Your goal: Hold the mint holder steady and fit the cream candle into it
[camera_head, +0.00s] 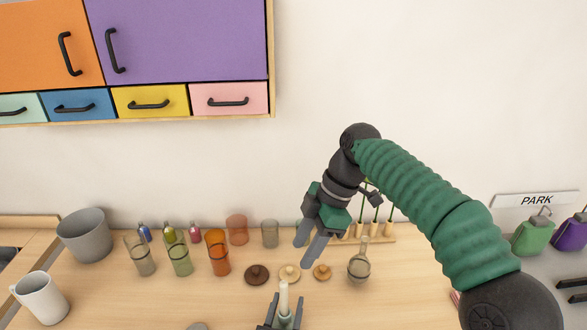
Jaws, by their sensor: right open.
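The cream candle (284,297) stands upright at the bottom middle of the head view. Its lower end meets the pale mint holder (285,320), which is cut off by the frame's bottom edge; how deep the candle sits cannot be told. Dark fingers of my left gripper (284,316) show on both sides of the holder; whether they touch it is unclear. My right gripper (309,245) is open and empty, its fingers pointing down above the table's back half, behind the candle and apart from it.
Three round lids (257,274) lie behind the candle. Several coloured cups (218,253) stand to the left, with a grey bucket (84,236) and white mug (40,298) farther left. A glass flask (359,270) and a rack of tubes (384,238) are near my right arm.

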